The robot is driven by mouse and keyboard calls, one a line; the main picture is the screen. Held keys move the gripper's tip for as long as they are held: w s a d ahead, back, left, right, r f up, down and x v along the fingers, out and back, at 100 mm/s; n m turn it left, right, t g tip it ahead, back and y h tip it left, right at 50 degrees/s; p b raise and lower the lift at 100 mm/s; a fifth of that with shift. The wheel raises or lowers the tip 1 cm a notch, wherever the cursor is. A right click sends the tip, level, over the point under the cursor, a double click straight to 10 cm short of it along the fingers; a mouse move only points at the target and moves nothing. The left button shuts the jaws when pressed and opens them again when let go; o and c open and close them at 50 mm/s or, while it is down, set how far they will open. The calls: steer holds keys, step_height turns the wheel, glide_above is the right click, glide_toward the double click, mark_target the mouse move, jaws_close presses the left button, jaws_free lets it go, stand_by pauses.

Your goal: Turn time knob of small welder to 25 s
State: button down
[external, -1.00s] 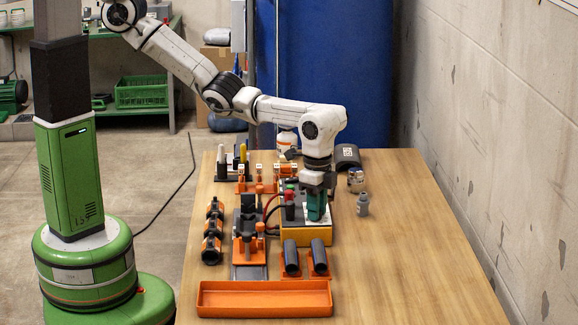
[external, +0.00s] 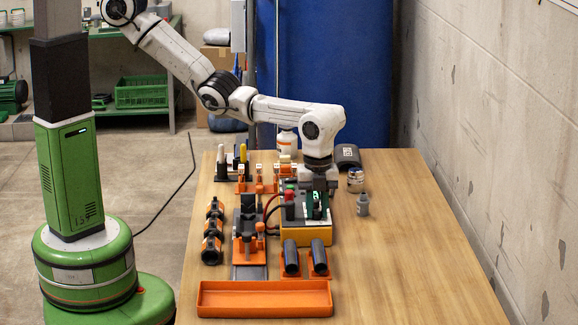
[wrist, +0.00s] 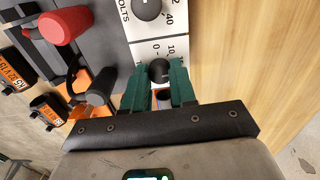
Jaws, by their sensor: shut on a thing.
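The small welder (external: 320,237) stands on the bench, a dark box with a yellow-orange lower edge. In the wrist view its white panel (wrist: 143,50) carries a dark volts knob (wrist: 148,8) and, below it, the dark time knob (wrist: 159,71) with a scale showing 0 and 10. My gripper (external: 317,212) points down over the welder. In the wrist view the green fingers of my gripper (wrist: 159,82) are shut on the time knob, one on each side. The fingers hide part of the scale, and I cannot read the knob's setting.
A red knob (wrist: 66,25) stands on the welder's left. Orange clamps and fixtures (external: 248,245) crowd the bench left of it. Two black tubes (external: 291,257) and an orange tray (external: 265,299) lie in front.

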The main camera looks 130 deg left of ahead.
mark_target(317, 211)
steer(key=m, duration=0.9)
steer(key=shift+m, duration=0.4)
steer(key=shift+r+m, duration=0.1)
steer(key=shift+m, duration=1.5)
steer(key=shift+w+m, duration=0.1)
steer(key=shift+m, duration=0.2)
steer(key=c, duration=0.9)
jaws_free()
step_height(317, 211, up, 11)
steer(key=shift+f+b, duration=0.15)
steer(key=shift+b, duration=0.55)
